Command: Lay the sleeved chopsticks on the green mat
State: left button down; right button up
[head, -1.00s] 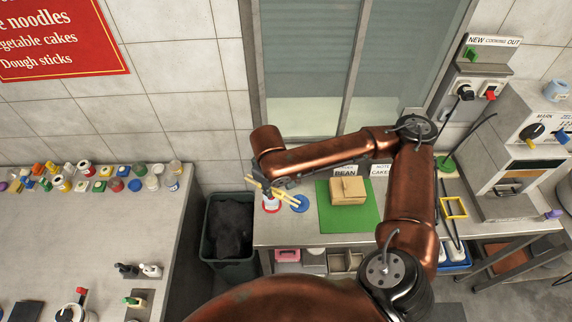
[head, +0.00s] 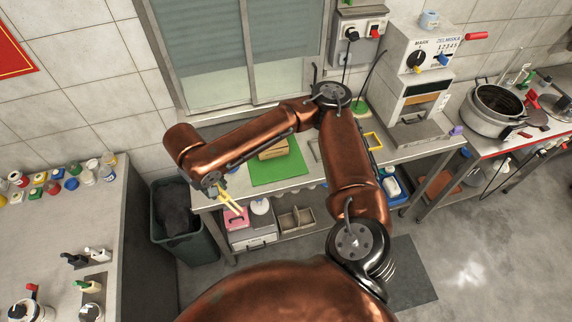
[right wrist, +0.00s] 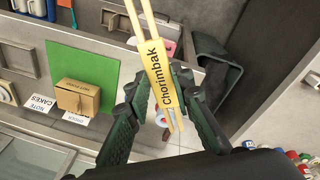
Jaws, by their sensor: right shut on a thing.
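My right gripper (right wrist: 166,100) is shut on the sleeved chopsticks (right wrist: 162,82). The yellow paper sleeve reads "Chorimbak", and pale stick ends poke out of it. In the head view the chopsticks (head: 231,202) hang tilted near the counter's left front edge, left of the green mat. My right gripper (head: 213,188) is partly hidden there by its own arm. The green mat (head: 285,171) lies flat on the metal counter, with a brown box on its back part. It also shows in the right wrist view (right wrist: 82,63), apart from the chopsticks. My left gripper is not seen.
The box (right wrist: 77,97) occupies part of the mat; the mat's front is bare. A dark bin (head: 183,240) is left of the counter. A machine (head: 420,70) stands at the counter's right.

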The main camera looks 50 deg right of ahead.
aim_at(276, 166)
jog(key=z, duration=0.2)
jog(key=i, duration=0.75)
jog(key=z, duration=0.5)
